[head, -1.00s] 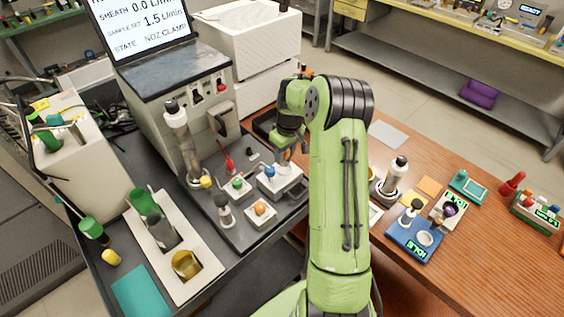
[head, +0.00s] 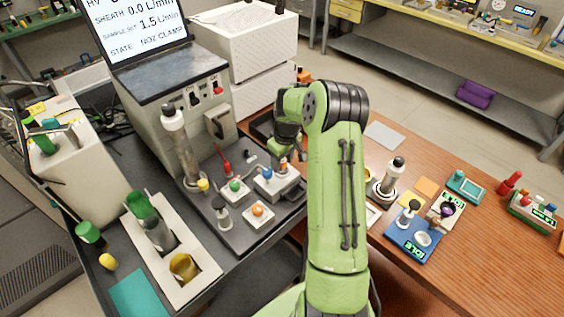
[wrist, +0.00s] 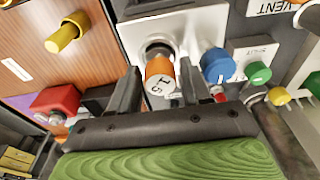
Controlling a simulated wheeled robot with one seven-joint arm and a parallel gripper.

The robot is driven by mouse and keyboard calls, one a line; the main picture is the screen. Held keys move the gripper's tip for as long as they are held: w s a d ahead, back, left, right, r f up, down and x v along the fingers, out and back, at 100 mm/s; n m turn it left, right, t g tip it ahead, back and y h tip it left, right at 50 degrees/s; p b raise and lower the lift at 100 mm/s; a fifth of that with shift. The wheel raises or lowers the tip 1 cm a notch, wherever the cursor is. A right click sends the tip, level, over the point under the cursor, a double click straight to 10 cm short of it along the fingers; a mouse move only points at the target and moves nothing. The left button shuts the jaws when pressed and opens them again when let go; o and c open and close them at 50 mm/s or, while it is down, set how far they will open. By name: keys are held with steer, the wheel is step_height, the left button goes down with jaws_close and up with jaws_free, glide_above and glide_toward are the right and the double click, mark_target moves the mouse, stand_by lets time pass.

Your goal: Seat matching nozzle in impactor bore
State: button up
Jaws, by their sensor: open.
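An orange-capped nozzle marked 1.5 (wrist: 160,75) stands with its lower end in a dark round opening in a pale block (wrist: 185,22). In the head view its orange part (head: 284,163) is small, beside the blue knob (head: 267,173). My gripper (wrist: 158,82) is open, its two dark fingers on either side of the orange cap. A gap shows on the right side; whether the left finger touches cannot be told. In the head view my gripper (head: 288,150) is over the pale block and partly hidden by my arm. How deep the nozzle sits is unclear.
The blue knob also shows close to my right finger in the wrist view (wrist: 217,65), with a green knob (wrist: 258,72) beyond. The instrument screen (head: 135,28) reads SAMPLE SET 1.5 L/min and STATE NOZ CLAMP. An orange-topped white block (head: 258,212) stands nearer.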

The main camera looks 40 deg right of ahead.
mark_target(285, 163)
step_height(285, 163, up, 11)
steer(key=s, duration=0.1)
steer(key=s+a+r+h, duration=0.1)
steer(key=s+a+r, duration=0.3)
steer(key=a+r, duration=0.35)
steer(key=s+a+r+t, duration=0.2)
steer(key=s+a, duration=0.5)
steer(key=s, duration=0.4)
steer(key=s+a+r+m+t, duration=0.1)
steer(key=s+a+r+t, duration=0.1)
steer(key=s+a, duration=0.5)
steer(key=s, duration=0.3)
steer(key=shift+s+r+m+y+p, duration=0.3)
steer(key=shift+s+r+y+p, duration=0.05)
steer(key=shift+s+y+p, duration=0.05)
steer(key=shift+o, duration=0.3)
steer(key=shift+a, duration=0.1)
